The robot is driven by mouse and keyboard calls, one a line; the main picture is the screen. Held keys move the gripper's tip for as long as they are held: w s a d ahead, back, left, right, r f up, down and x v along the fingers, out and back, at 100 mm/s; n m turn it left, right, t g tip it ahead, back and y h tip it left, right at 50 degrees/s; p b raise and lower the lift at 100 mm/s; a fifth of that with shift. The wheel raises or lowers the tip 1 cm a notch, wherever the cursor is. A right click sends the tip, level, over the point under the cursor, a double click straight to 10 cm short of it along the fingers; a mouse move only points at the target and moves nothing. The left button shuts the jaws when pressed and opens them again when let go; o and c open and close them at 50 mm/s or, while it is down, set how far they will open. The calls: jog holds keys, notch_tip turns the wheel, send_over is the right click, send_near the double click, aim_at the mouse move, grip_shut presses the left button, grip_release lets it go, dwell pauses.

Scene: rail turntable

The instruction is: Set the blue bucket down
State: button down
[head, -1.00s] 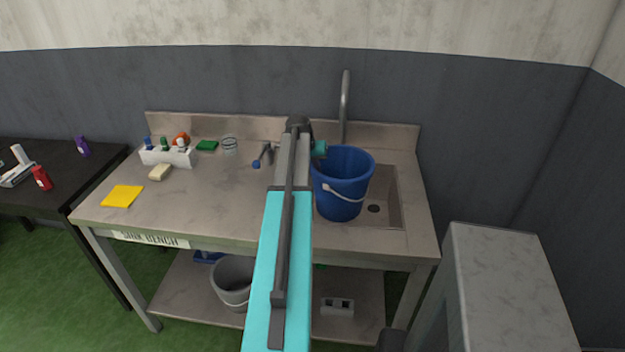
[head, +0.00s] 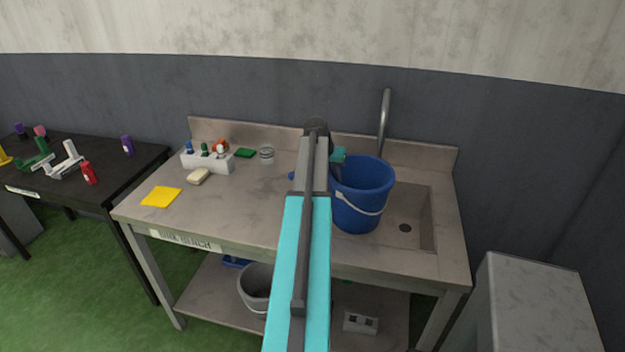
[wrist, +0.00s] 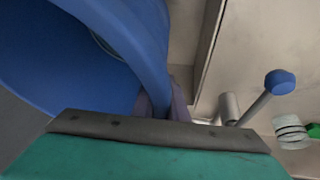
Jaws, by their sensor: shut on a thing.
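The blue bucket (head: 362,200) is upright at the sink bench, in front of the sink basin's left part in the head view. Whether its base touches anything cannot be told. My gripper (head: 338,168) is at the bucket's upper left rim, partly hidden behind my arm. In the wrist view my gripper (wrist: 160,105) is shut on the wall of the blue bucket (wrist: 75,70), whose inside fills the upper left. The bucket's pale handle hangs down its front side in the head view.
The sink basin (head: 422,215) has a tall tap (head: 385,120) behind it. Left on the bench (head: 245,205) are a white caddy (head: 207,160), a soap bar (head: 198,177), a yellow cloth (head: 161,196) and a glass (head: 267,155). A grey bucket (head: 257,285) stands on the lower shelf.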

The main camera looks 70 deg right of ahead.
jog(key=w+a+r+m+p, duration=0.1)
jog(key=w+a+r+p, duration=0.2)
jog(key=w+a+r, duration=0.55)
jog(key=w+a+n+t+b, duration=0.3)
jog(key=w+a+n, duration=0.4)
jog(key=w+a, duration=1.9)
jog(key=w+a+r+n+t+b, duration=0.1)
jog(key=w+a+n, duration=0.25)
jog(key=a, duration=0.55)
jog(key=w+a+r+n+t, duration=0.15)
jog(key=w+a, duration=0.35)
jog(key=a, duration=0.5)
jog(key=a+n+y+b, duration=0.2)
jog(key=a+n, duration=0.4)
jog(key=a, duration=1.8)
jog(key=shift+f+n+t+y, duration=0.2)
jog(key=shift+n+t+y, duration=0.1)
jog(key=shift+n+t, duration=0.1)
jog(key=shift+w, duration=0.15)
